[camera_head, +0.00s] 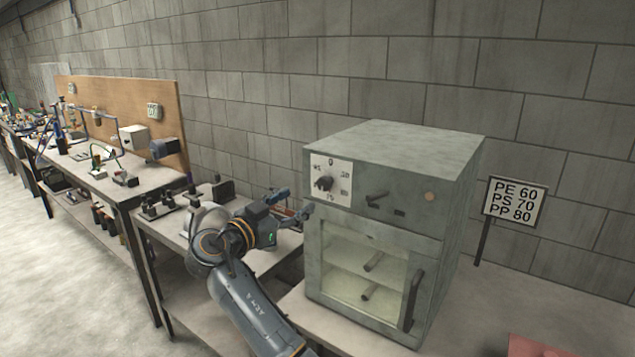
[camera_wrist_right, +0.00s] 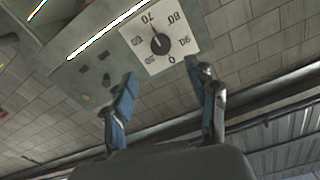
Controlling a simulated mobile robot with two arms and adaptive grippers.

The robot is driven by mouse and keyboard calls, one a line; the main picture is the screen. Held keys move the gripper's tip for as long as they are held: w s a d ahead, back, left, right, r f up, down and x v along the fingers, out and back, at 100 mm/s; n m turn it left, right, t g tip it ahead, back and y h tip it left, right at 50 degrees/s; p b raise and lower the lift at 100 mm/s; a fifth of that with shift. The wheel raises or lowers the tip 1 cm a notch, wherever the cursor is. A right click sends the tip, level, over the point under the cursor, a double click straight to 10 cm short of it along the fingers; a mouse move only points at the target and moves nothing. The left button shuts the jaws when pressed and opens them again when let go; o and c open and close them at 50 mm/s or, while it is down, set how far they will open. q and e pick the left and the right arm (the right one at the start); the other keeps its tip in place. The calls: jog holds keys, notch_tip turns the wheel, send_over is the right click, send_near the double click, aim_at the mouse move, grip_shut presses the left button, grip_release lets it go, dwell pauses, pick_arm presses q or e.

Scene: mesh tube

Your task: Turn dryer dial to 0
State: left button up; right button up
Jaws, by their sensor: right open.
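The dryer (camera_head: 385,195) is a grey-green box with a glass door, on a bench. Its dial (camera_head: 323,184) is a dark knob on a white number plate at the upper left of the front, with 0 at the top. In the right wrist view the dial (camera_wrist_right: 160,43) lies beyond the fingertips, its pointer seeming to face the mark that reads 70. My right gripper (camera_head: 295,203) is open and empty, left of the dial and apart from it; its spread fingers (camera_wrist_right: 166,78) show in the wrist view. My left gripper is not in view.
The door has a dark handle (camera_head: 412,300). A sign (camera_head: 514,201) stands right of the dryer. A bench with tools (camera_head: 160,208) lies to the left. A block wall runs behind.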

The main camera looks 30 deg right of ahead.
aim_at(322, 186)
jog(key=p+x, duration=0.4)
jog(key=x, duration=0.6)
jog(key=shift+w+a+r, duration=0.1)
jog(key=shift+w+d, duration=0.2)
jog(key=shift+d, duration=0.3)
